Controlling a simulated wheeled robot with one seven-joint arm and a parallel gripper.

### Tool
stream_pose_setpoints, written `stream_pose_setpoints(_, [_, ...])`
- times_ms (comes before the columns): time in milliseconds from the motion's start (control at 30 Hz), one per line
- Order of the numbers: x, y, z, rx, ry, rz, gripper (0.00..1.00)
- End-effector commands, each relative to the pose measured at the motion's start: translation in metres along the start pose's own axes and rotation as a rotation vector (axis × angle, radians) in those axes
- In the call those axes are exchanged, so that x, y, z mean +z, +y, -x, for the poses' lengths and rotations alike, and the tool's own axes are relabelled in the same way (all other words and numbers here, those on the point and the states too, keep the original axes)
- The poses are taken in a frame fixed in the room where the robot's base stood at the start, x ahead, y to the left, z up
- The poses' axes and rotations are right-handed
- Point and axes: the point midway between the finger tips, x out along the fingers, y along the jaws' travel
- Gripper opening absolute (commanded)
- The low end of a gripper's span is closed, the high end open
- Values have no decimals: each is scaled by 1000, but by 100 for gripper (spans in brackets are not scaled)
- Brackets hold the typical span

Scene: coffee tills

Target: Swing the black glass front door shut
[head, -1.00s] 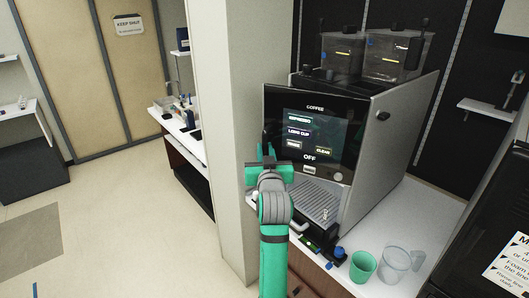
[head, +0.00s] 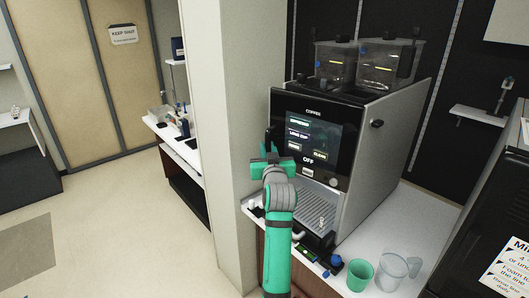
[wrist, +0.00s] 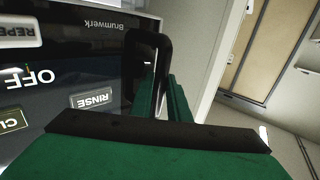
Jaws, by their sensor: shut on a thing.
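The coffee machine (head: 377,145) stands on the white counter beside the pillar. Its black glass front door (head: 308,135) carries a lit screen reading COFFEE and OFF. The door looks near the machine's front plane; I cannot tell whether a small gap remains. A black bar handle (head: 268,137) stands at the door's left edge. My gripper (head: 269,153) is at this handle, shut on it. In the wrist view the handle (wrist: 161,46) rises between the green fingers (wrist: 165,98), with the door's glass (wrist: 75,65) to the left, upside down. The fingertips' contact is partly hidden.
A drip tray (head: 318,200) is below the door. A green cup (head: 360,274) and a clear jug (head: 395,270) stand at the counter's front right. The pillar (head: 228,130) is close on the left. Open floor (head: 120,220) lies further left.

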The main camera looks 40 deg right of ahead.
Motion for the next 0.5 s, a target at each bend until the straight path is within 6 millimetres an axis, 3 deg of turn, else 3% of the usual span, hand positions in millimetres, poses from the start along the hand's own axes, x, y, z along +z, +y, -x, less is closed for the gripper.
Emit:
stream_pose_setpoints(33, [-2, 8, 1, 11, 4, -1, 0])
stream_pose_setpoints(300, [-2, 11, 0, 14, 3, -1, 0])
stream_pose_setpoints(500, [-2, 20, -12, 15, 3, 0, 0])
